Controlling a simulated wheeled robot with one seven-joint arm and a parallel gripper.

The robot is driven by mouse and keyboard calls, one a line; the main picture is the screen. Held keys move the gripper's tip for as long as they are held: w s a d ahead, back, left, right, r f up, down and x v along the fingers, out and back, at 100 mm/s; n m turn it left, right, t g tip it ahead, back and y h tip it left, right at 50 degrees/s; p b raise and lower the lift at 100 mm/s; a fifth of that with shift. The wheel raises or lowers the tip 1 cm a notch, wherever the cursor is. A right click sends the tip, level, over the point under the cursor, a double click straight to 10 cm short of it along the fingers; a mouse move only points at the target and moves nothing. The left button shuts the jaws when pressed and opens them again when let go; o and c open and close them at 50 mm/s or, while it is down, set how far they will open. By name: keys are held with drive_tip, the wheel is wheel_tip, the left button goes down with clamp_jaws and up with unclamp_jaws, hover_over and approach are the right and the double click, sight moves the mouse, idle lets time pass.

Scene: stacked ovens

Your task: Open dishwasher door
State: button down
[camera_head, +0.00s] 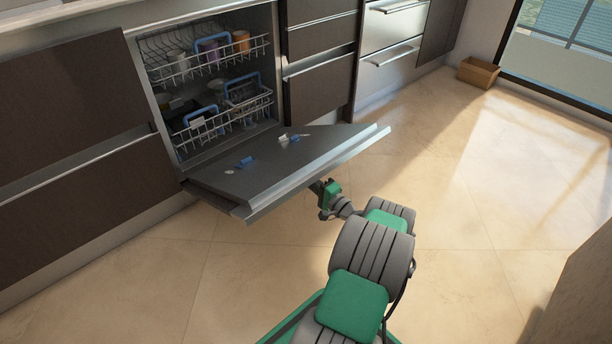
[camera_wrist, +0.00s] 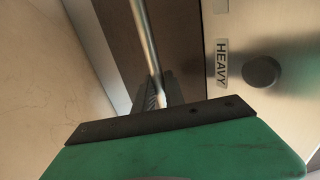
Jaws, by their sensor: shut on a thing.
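The dishwasher door (camera_head: 275,165) is folded far down, nearly level, its inner face up. The dishwasher cavity (camera_head: 205,90) stands open behind it, with an upper and a lower rack holding cups and dishes. My gripper (camera_head: 322,188) is at the outer side of the door, partly hidden by its edge in the head view. In the wrist view, my gripper (camera_wrist: 158,98) is shut on the metal bar handle (camera_wrist: 145,40). A dark knob (camera_wrist: 262,71) and a "HEAVY" label (camera_wrist: 222,63) show on the panel beside it.
Dark cabinet drawers (camera_head: 75,110) flank the dishwasher on the left, with more drawers (camera_head: 320,70) on the right. The tiled floor (camera_head: 470,200) is clear. A cardboard box (camera_head: 478,72) lies far off by the window. A brown surface (camera_head: 580,290) stands at the lower right.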

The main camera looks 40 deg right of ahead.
drive_tip(key=shift+w+f, duration=0.1)
drive_tip(key=c, duration=1.6)
unclamp_jaws()
drive_tip(key=shift+w, duration=0.1)
drive_tip(key=shift+o, duration=0.8)
